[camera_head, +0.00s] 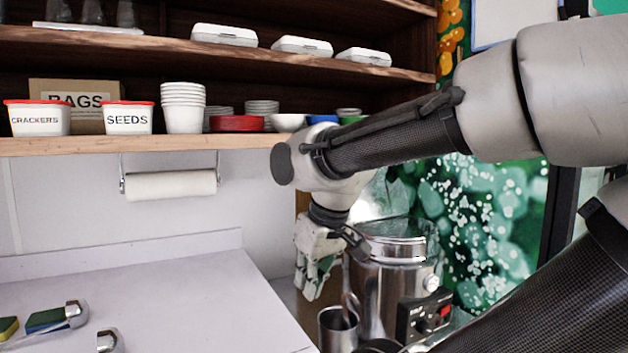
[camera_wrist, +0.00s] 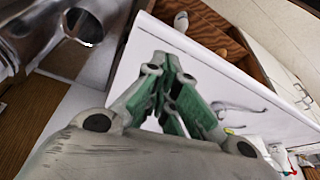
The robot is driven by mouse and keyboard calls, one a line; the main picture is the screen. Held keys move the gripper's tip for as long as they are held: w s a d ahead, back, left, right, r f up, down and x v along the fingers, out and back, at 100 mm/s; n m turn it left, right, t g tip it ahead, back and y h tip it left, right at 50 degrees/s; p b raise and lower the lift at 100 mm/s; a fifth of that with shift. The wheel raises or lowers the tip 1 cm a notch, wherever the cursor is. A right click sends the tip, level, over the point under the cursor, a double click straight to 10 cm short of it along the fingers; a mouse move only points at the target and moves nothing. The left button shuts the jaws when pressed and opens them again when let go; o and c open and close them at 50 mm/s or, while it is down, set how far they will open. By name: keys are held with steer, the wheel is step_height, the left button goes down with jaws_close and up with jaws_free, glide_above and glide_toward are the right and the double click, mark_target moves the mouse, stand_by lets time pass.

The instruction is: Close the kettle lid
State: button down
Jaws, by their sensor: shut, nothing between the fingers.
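The kettle (camera_head: 378,290) is a tall, shiny metal urn with a dark control panel on its front, right of centre in the head view. A pale, shiny shape (camera_head: 378,200) rises above its rim behind my arm; it looks like the raised lid, but my arm partly covers it. My gripper (camera_head: 311,285) hangs pointing down just left of the kettle's upper body, apart from the lid. It is shut and empty, and its green-sided fingers meet in the wrist view (camera_wrist: 170,65). Whether it touches the kettle's side cannot be told.
A metal cup (camera_head: 338,330) stands before the kettle; a round metal opening (camera_wrist: 85,25) shows in the wrist view. A white counter (camera_head: 170,290) with sponges (camera_head: 45,320) lies left, mostly clear. Shelves (camera_head: 90,145) with tubs and cups hang above, over a paper roll (camera_head: 170,184).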

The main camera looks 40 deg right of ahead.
steer(key=w+d+f+g+h, duration=0.2)
steer(key=w+d+g+h, duration=0.1)
steer(key=w+d, duration=0.95)
steer(key=w+d+f+n+g+h, duration=0.1)
steer(key=w+d+f+g+h, duration=0.2)
steer(key=w+d, duration=0.9)
steer(key=w+d+f+g+h, duration=0.2)
steer(key=w+d+g+h, duration=0.15)
steer(key=w+d, duration=0.8)
steer(key=w+d+r+h, duration=0.4)
steer(key=d, duration=0.3)
step_height(320, 180, up, 15)
steer(key=w+m+g+h, duration=0.2)
steer(key=g+h, duration=0.1)
steer(key=h, duration=0.1)
steer(key=s+d+r, duration=0.2)
steer(key=s+d, duration=0.5)
steer(key=s, duration=0.1)
steer(key=shift+s+r, duration=0.25)
steer(key=shift+s, duration=0.1)
steer(key=shift+s+r+y, duration=0.1)
steer(key=shift+y, duration=0.15)
